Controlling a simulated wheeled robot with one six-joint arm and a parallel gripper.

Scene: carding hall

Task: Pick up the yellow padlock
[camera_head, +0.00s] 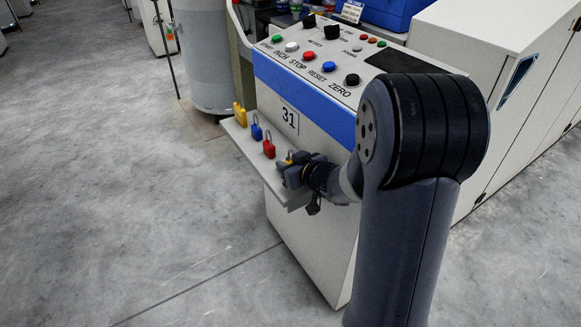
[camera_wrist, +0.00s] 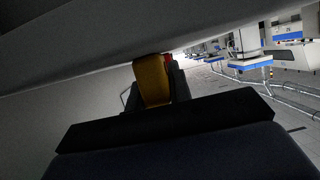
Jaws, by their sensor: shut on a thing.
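My gripper (camera_head: 292,172) is at the right end of the narrow shelf (camera_head: 240,139) on the machine's front. In the wrist view it is shut on a yellow padlock (camera_wrist: 152,80), whose yellow body lies between the dark fingers. In the head view the fingers mostly hide this padlock, and only a bit of yellow shows. I cannot tell whether it touches the shelf. Another yellow thing, padlock-like (camera_head: 240,115), stands at the shelf's far left end.
A blue padlock (camera_head: 257,131) and a red padlock (camera_head: 269,149) stand on the shelf left of my gripper. The red one shows closely behind the held padlock in the wrist view (camera_wrist: 169,58). The sloped button panel (camera_head: 310,65) rises above. Open floor lies left.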

